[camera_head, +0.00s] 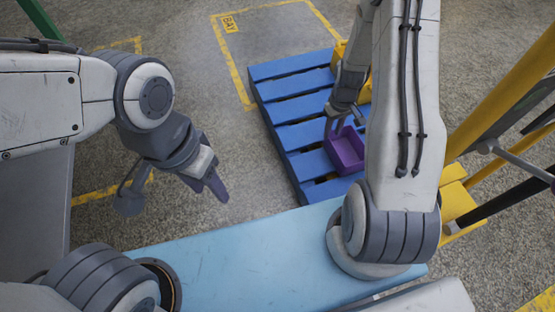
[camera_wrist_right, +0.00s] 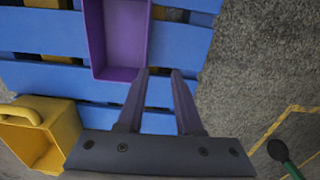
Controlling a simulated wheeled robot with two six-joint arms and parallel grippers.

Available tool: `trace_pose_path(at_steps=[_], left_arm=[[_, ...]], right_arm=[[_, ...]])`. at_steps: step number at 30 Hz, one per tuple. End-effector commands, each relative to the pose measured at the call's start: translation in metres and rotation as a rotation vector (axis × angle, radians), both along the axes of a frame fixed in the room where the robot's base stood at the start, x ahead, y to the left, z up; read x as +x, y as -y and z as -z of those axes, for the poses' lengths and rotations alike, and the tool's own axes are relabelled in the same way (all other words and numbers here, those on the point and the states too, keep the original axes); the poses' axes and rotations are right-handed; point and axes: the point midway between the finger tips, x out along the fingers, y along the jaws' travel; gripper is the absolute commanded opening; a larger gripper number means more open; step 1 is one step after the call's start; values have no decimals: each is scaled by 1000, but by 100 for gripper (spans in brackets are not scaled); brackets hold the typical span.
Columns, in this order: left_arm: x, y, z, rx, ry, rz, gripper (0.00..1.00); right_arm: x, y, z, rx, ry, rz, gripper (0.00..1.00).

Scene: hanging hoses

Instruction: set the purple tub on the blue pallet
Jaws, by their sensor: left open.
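The purple tub (camera_head: 345,152) is an open box on the slats of the blue pallet (camera_head: 290,105), near the pallet's near right part in the head view. It also shows at the top of the right wrist view (camera_wrist_right: 118,35). My right gripper (camera_head: 337,128) is at the tub's far rim in the head view. Its two fingers (camera_wrist_right: 161,73) stand apart with blue slats between them, one tip overlapping the tub's corner; contact is unclear. My left gripper (camera_head: 218,190) is open and empty over the floor, left of the pallet.
A yellow container (camera_wrist_right: 35,135) with a handle is beside my right gripper in the wrist view. Yellow posts and rails (camera_head: 510,95) stand at the right. A light blue surface (camera_head: 235,245) lies in front. The floor left of the pallet is clear.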

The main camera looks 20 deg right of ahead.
Motion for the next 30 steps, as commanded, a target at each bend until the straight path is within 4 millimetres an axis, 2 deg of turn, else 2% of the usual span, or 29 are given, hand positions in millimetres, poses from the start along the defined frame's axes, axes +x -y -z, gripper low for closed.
trace_pose_path(at_steps=[1,2,5,6,8,9,13,15,18,21,25,30], left_arm=[[0,0,0,0,0,0,50],[0,0,0,0,0,0,50],[0,0,0,0,0,0,50],[0,0,0,0,0,0,50],[0,0,0,0,0,0,50],[0,0,0,0,0,0,50],[0,0,0,0,0,0,50],[0,0,0,0,0,0,50],[0,0,0,0,0,0,50],[0,0,0,0,0,0,50],[0,0,0,0,0,0,50],[0,0,0,0,0,0,50]], right_arm=[[8,-25,-25,-3,14,-40,35],[9,-41,-40,-1,17,-60,35],[2,-103,-93,6,28,-140,35],[-6,-128,-113,10,30,-173,35],[-25,-163,-142,18,33,-221,35],[-40,-184,-159,24,35,-253,35],[-102,-236,-206,45,37,-359,35],[-136,-252,-223,58,36,-408,35],[-177,-263,-239,73,30,-466,35],[-204,-265,-247,81,24,-504,35],[-219,-265,-250,85,20,-524,35],[-220,-265,-250,86,19,-524,35]])
